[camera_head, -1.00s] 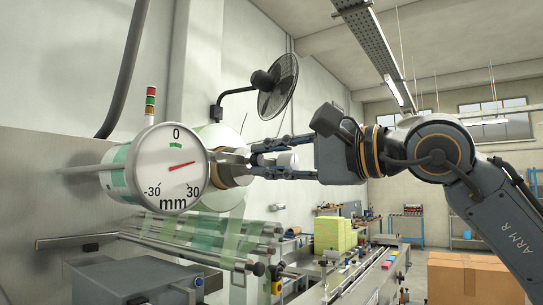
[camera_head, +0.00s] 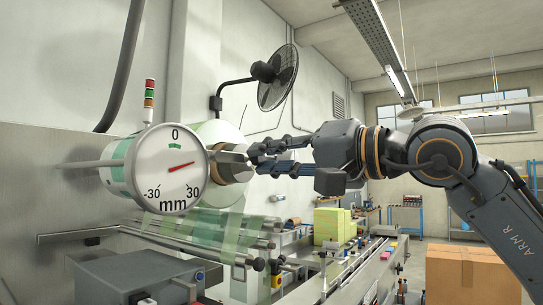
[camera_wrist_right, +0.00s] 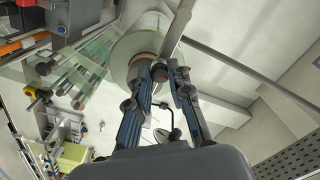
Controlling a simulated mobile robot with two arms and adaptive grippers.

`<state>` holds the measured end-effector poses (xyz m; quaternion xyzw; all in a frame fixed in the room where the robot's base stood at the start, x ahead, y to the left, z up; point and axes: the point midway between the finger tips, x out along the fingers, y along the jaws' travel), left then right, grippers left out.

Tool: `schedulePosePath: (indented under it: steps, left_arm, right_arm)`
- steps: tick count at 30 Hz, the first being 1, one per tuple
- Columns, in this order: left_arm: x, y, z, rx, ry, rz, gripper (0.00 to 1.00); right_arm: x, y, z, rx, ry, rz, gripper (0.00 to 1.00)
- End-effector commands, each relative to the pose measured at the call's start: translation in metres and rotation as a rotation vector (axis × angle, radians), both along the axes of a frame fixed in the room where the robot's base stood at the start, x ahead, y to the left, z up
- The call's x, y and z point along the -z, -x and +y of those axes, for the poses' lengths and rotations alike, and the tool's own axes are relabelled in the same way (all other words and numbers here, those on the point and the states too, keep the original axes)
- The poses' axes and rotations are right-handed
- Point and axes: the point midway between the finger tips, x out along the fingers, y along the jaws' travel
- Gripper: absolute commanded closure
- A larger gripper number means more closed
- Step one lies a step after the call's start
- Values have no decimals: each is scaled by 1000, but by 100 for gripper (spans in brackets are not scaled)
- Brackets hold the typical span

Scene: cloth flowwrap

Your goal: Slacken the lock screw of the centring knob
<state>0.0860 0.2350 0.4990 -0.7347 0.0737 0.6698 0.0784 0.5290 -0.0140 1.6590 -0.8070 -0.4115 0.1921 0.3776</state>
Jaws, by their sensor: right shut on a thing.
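The round white dial (camera_head: 171,168) faces me at the left of the head view, its red pointer right of centre between -30 and 30 mm. Behind its right edge is the grey centring knob (camera_head: 232,158), in front of a brown core. My right gripper (camera_head: 257,160) reaches in from the right, its fingertips at the knob's outer end. It is shut on the small lock screw there, which the fingers mostly hide. In the right wrist view, the two fingers (camera_wrist_right: 171,75) come close together in front of the pale film roll (camera_wrist_right: 133,48). My left gripper is out of view.
A grey box (camera_head: 135,275) with buttons stands below the dial. Metal rollers with green film (camera_head: 205,222) run under the roll. A wall fan (camera_head: 277,78) hangs above my right gripper. A cardboard box (camera_head: 473,272) stands at the lower right.

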Motion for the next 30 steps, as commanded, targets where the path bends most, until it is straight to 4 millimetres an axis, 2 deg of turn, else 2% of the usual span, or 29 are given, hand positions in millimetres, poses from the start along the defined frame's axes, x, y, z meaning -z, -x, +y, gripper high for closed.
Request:
schedulePosePath:
  steps: [15, 16, 19, 30]
  left_arm:
    - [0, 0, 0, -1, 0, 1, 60]
    - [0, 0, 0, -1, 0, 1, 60]
    - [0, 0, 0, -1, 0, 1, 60]
    - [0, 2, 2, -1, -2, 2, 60]
  right_arm:
    - [0, 0, 0, 1, 12, -17, 100]
    - [0, 0, 0, 1, 11, -17, 78]
    - [0, 0, 0, 0, 12, -16, 58]
    - [0, 2, -3, 1, 11, -16, 57]
